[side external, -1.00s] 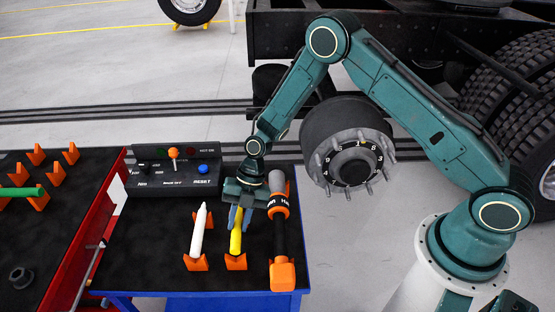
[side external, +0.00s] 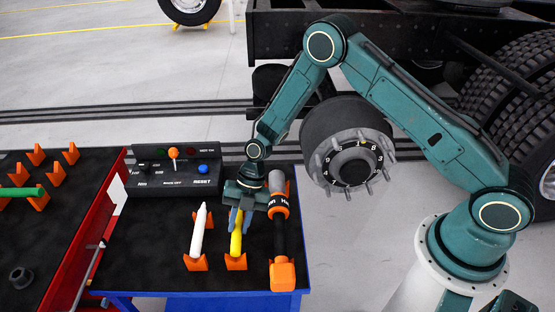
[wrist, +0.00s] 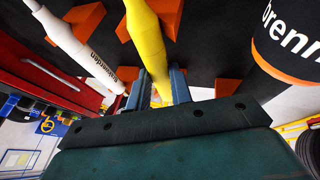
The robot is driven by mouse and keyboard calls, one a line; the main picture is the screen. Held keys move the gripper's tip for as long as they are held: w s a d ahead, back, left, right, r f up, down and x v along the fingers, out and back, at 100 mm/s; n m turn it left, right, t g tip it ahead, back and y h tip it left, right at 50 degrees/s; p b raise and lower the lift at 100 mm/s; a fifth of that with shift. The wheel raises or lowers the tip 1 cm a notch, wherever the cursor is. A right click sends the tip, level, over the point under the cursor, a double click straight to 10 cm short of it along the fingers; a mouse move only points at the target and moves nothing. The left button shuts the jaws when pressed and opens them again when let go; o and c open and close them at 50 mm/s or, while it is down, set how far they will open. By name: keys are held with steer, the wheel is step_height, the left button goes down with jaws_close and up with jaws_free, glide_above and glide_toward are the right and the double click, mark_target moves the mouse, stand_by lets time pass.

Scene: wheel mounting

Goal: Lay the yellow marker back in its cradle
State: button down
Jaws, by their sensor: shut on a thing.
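The yellow marker (side external: 237,240) lies along the orange cradle (side external: 236,263) on the blue-framed bench, its near end over the front cradle block. My gripper (side external: 237,219) is shut on the marker's far part, low over the bench top. In the wrist view the yellow marker (wrist: 149,50) runs between the two blue-grey fingers (wrist: 158,88). The orange cradle blocks (wrist: 160,15) show beside and under it there. Whether the marker rests fully in the cradle or sits slightly above it I cannot tell.
A white marker (side external: 199,232) lies in its cradle just left. A black and orange tool (side external: 280,240) lies close on the right. A control box (side external: 176,170) with a lever and blue button stands behind. A red cart (side external: 75,250) is at left.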

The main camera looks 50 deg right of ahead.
steer(key=c, duration=1.2)
jaws_free()
steer(key=shift+o, duration=0.2)
steer(key=shift+d+r, duration=0.1)
steer(key=v, duration=1.3)
steer(key=shift+r, duration=0.25)
